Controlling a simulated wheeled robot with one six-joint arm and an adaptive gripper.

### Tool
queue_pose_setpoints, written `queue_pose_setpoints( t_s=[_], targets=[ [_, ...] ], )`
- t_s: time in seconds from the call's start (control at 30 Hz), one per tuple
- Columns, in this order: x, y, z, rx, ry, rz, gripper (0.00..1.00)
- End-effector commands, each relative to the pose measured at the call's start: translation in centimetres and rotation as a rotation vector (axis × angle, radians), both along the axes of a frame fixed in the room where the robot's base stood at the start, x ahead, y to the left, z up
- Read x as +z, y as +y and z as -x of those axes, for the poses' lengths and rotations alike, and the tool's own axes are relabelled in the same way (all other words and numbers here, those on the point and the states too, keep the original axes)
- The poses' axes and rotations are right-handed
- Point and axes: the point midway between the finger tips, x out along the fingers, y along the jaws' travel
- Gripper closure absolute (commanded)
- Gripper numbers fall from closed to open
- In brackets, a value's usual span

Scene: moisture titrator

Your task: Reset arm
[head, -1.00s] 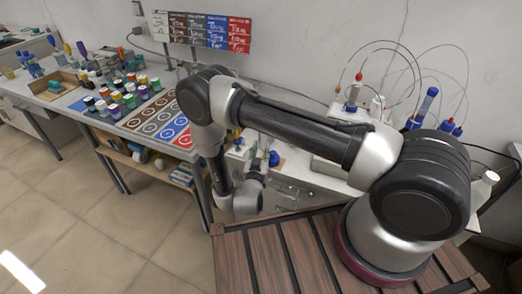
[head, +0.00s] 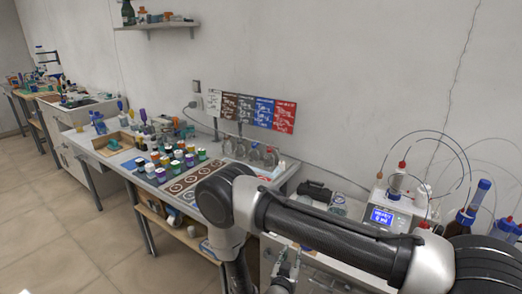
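My arm reaches across the lower right of the head view and bends down at its elbow. Part of my wrist and gripper (head: 286,268) shows at the bottom edge, in front of the low white bench. It is small and partly cut off, so I cannot tell whether its fingers are open or hold anything. The moisture titrator (head: 390,213), a white box with a lit blue display, stands on the right bench behind my arm. Tubes and a bottle with a red cap are on top of it.
The left workbench (head: 110,157) carries several coloured-cap bottles (head: 172,160) and a mat with ring markings (head: 188,183). Coloured label cards (head: 252,110) stand behind it. A brown bottle (head: 461,222) and a blue-capped cylinder (head: 480,193) stand right of the titrator. The tiled floor (head: 60,220) at left is clear.

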Motion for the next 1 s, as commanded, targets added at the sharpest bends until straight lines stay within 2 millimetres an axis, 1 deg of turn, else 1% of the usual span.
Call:
queue_pose_setpoints(
  t_s=[0.03, 0.07, 0.1, 0.17, 0.2, 0.27, 0.3, 0.37, 0.4, 0.47, 0.5, 0.57, 0.6, 0.67, 0.7, 0.77, 0.8, 0.87, 0.9, 0.97, 1.0],
  targets=[
    [-2.3, 0.1, 0.4, 0.015, 0.102, -0.019, 0.69],
    [-3.9, 0.1, 0.9, 0.027, 0.176, -0.029, 0.69],
    [-6.0, 0.1, 1.7, 0.046, 0.285, -0.039, 0.69],
    [-8.7, 0.5, 3.3, 0.080, 0.449, -0.055, 0.69],
    [-9.7, 1.3, 4.3, 0.107, 0.551, -0.072, 0.69],
    [-10.4, 2.7, 5.6, 0.148, 0.697, -0.100, 0.69],
    [-10.3, 3.7, 6.5, 0.175, 0.793, -0.121, 0.69],
    [-9.3, 5.1, 7.6, 0.220, 0.935, -0.155, 0.69],
    [-7.9, 6.0, 8.3, 0.253, 1.027, -0.175, 0.69],
    [-5.5, 7.0, 9.2, 0.301, 1.145, -0.199, 0.69],
    [-3.5, 7.3, 9.6, 0.331, 1.216, -0.213, 0.69],
    [-0.3, 7.5, 10.2, 0.377, 1.308, -0.227, 0.69],
    [2.0, 7.3, 10.5, 0.407, 1.362, -0.231, 0.69],
    [5.6, 6.7, 10.9, 0.448, 1.430, -0.235, 0.69],
    [8.0, 6.1, 11.1, 0.473, 1.468, -0.234, 0.69],
    [11.6, 4.9, 11.5, 0.506, 1.516, -0.229, 0.69],
    [13.9, 3.9, 11.7, 0.525, 1.542, -0.224, 0.69],
    [17.4, 2.1, 12.1, 0.549, 1.573, -0.212, 0.69],
    [19.6, 0.8, 12.4, 0.562, 1.589, -0.203, 0.69],
    [22.8, -1.2, 12.9, 0.576, 1.605, -0.191, 0.69],
    [24.8, -2.7, 13.4, 0.581, 1.611, -0.181, 0.69]
  ],
)
